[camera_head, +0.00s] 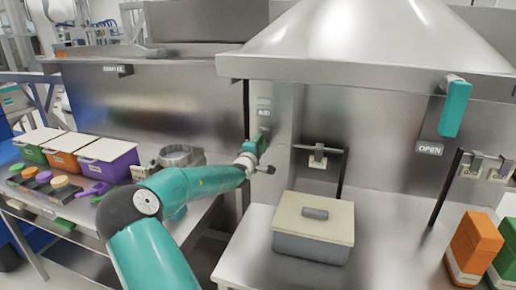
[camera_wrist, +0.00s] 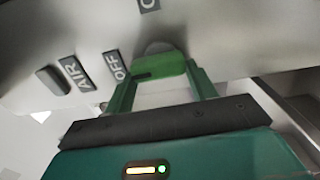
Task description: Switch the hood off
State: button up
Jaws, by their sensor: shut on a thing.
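The hood (camera_head: 380,40) is a large metal canopy at the upper right of the head view. Its switch is a green knob (camera_wrist: 160,66) on the metal panel (camera_head: 284,125). In the wrist view, labels AIR (camera_wrist: 73,73) and OFF (camera_wrist: 116,65) lie to the knob's left, and a partly cut-off label (camera_wrist: 149,4) is above it. My gripper (camera_head: 257,149) is at the panel, with its two green fingers on either side of the knob, shut on it. A dark mark shows on the knob's left end, towards OFF. The fingertips are partly hidden by the knob.
A lidded grey box (camera_head: 310,250) stands on the right counter below the panel. Coloured bins (camera_head: 107,160) and a metal ring-shaped pan (camera_head: 181,155) stand on the left bench.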

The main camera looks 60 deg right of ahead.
jog(key=o, duration=1)
jog(key=shift+a, duration=0.1)
jog(key=a, duration=0.4)
jog(key=s+a, duration=0.1)
jog(key=a, duration=0.4)
jog(key=s+a, duration=0.1)
jog(key=a, duration=0.3)
jog(key=shift+s+a, duration=0.1)
jog(key=shift+a, duration=0.15)
